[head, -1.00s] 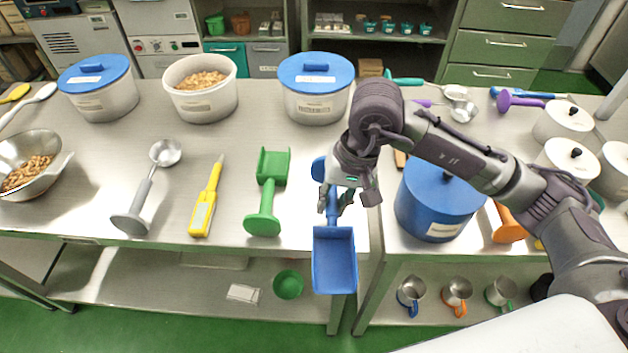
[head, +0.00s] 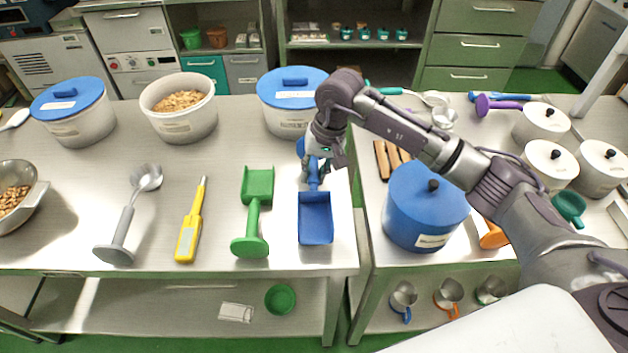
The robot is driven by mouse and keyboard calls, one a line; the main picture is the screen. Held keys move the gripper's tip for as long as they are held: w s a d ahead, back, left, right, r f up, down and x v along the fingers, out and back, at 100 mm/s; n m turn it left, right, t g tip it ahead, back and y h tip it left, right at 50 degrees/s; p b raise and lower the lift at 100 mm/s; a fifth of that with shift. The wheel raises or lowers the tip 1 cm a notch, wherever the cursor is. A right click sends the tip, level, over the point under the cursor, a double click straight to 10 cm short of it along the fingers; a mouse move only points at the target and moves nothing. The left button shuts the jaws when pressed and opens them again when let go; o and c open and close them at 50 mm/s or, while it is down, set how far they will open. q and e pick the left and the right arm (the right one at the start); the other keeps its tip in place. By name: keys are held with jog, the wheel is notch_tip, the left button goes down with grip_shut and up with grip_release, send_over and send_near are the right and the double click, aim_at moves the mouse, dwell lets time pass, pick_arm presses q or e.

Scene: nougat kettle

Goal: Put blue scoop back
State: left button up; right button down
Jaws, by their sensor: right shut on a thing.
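The blue scoop (head: 315,220) is at the right end of the left steel table, its pan toward the front edge and its handle pointing away. My right gripper (head: 317,182) is shut on the scoop's handle. The pan lies over the tabletop, right of the green scoop (head: 254,212); I cannot tell whether it touches the surface. The round end of the handle is mostly hidden behind my gripper. My left gripper is not in view.
The left table (head: 160,218) also holds a yellow tool (head: 190,225), a metal ladle (head: 128,218) and a white tub of nuts (head: 178,110). A blue-lidded tub (head: 290,115) stands behind my gripper. A blue pot (head: 422,212) stands right, past the gap between tables.

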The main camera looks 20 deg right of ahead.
aim_at(314, 185)
jog(key=x, duration=0.1)
jog(key=p+x, duration=0.1)
jog(key=x, duration=0.1)
jog(key=shift+s+d+f, duration=0.15)
jog(key=shift+d+f, duration=0.05)
jog(key=shift+d, duration=0.1)
jog(key=shift+f, duration=0.45)
jog(key=c, duration=1)
grip_release()
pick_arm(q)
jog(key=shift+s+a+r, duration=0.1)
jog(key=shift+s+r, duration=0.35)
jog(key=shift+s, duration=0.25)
pick_arm(e)
jog(key=shift+r, duration=0.1)
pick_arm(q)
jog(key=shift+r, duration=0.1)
